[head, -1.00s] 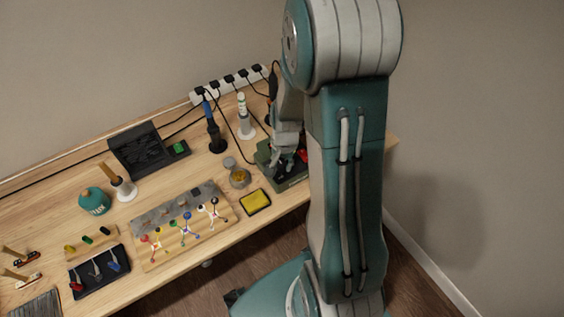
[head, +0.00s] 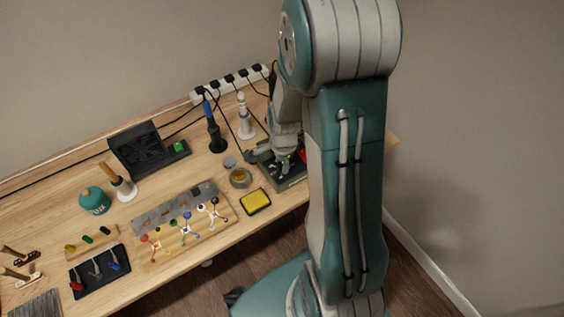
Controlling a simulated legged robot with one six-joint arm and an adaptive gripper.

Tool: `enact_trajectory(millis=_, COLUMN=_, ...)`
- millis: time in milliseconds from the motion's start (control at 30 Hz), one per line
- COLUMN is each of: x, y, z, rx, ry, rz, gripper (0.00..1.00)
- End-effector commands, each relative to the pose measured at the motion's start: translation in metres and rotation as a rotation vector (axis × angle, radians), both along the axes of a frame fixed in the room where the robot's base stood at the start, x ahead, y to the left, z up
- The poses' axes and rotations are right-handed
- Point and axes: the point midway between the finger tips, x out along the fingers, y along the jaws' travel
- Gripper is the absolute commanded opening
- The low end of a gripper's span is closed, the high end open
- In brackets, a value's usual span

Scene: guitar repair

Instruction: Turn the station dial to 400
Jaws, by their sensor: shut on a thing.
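A dark green box-like unit (head: 294,184), which I take as the station, sits at the right end of the bench, partly behind my arm. My gripper (head: 281,164) is down at this unit, seen from behind and above. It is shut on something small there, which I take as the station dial. The dial itself, its scale and its pointer are hidden by my gripper and arm, so its setting cannot be read.
Close left of the unit are a round tin (head: 240,178), a small grey disc (head: 229,162) and a yellow sponge in a tray (head: 255,201). A blue-handled iron in a stand (head: 216,138) and a white-topped bottle (head: 244,118) stand behind. A power strip (head: 229,83) lies along the wall.

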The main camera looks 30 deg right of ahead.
Motion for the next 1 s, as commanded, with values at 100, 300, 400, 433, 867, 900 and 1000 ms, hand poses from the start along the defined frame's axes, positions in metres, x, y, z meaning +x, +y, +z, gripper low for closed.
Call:
enact_trajectory(millis=100, x=0.0026, y=-0.0004, z=0.0009, rx=-0.003, ry=-0.008, rz=-0.027, gripper=0.00)
enact_trajectory(millis=300, x=0.0025, y=-0.0004, z=0.0009, rx=-0.003, ry=-0.008, rz=-0.047, gripper=0.00)
enact_trajectory(millis=400, x=0.0026, y=-0.0004, z=0.0010, rx=-0.003, ry=-0.008, rz=-0.049, gripper=0.00)
enact_trajectory(millis=433, x=0.0026, y=-0.0004, z=0.0010, rx=-0.003, ry=-0.008, rz=-0.049, gripper=0.00)
enact_trajectory(millis=867, x=0.0015, y=-0.0002, z=0.0006, rx=-0.001, ry=-0.004, rz=-0.048, gripper=0.76)
enact_trajectory(millis=900, x=0.0013, y=-0.0002, z=0.0005, rx=-0.001, ry=-0.004, rz=-0.048, gripper=0.76)
enact_trajectory(millis=1000, x=0.0009, y=-0.0002, z=0.0004, rx=0.000, ry=-0.003, rz=-0.048, gripper=0.76)
